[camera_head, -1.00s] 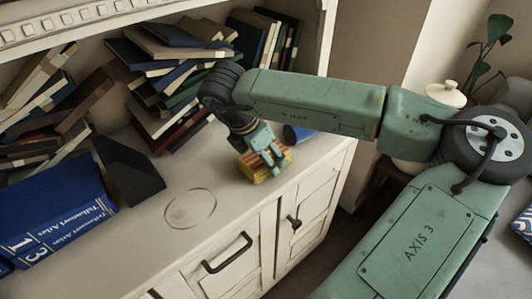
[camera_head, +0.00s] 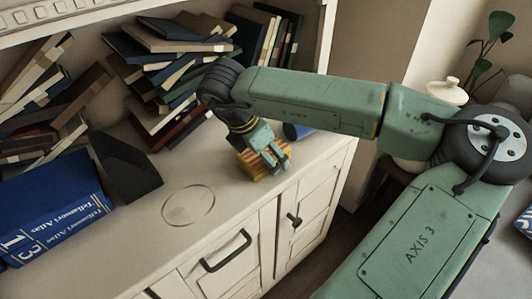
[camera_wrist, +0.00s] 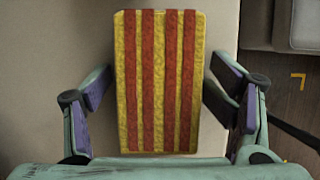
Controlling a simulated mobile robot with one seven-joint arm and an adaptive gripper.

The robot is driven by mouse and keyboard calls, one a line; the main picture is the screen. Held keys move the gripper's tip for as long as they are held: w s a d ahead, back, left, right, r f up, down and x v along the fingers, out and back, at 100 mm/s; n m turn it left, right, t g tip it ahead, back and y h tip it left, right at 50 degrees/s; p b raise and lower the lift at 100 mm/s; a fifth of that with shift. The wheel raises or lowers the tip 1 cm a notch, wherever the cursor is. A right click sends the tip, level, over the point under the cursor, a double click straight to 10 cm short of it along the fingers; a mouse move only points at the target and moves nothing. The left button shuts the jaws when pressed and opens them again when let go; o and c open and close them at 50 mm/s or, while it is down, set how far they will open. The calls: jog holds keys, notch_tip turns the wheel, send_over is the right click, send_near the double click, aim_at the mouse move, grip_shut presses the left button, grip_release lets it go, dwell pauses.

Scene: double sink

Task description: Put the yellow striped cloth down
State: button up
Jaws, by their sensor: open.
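The yellow striped cloth (camera_wrist: 160,80), yellow with red stripes and folded into a block, lies on the white cabinet top (camera_head: 125,240). In the wrist view it sits between the two fingers of my gripper (camera_wrist: 165,95). The fingers are open, with a visible gap on each side of the cloth. In the head view my gripper (camera_head: 271,158) is over the cloth (camera_head: 252,165) near the cabinet's right part and hides some of it.
Several books (camera_head: 165,70) lean and pile along the back. A dark blue object (camera_head: 295,132) lies just behind my gripper. The cabinet top around the faint ring mark (camera_head: 188,207) is clear.

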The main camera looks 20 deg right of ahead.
jog(key=shift+r+p, duration=0.9)
jog(key=shift+p, duration=0.35)
jog(key=p+v, duration=0.2)
jog(key=v, duration=0.9)
jog(key=shift+a+r, duration=0.15)
jog(key=shift+a, duration=0.05)
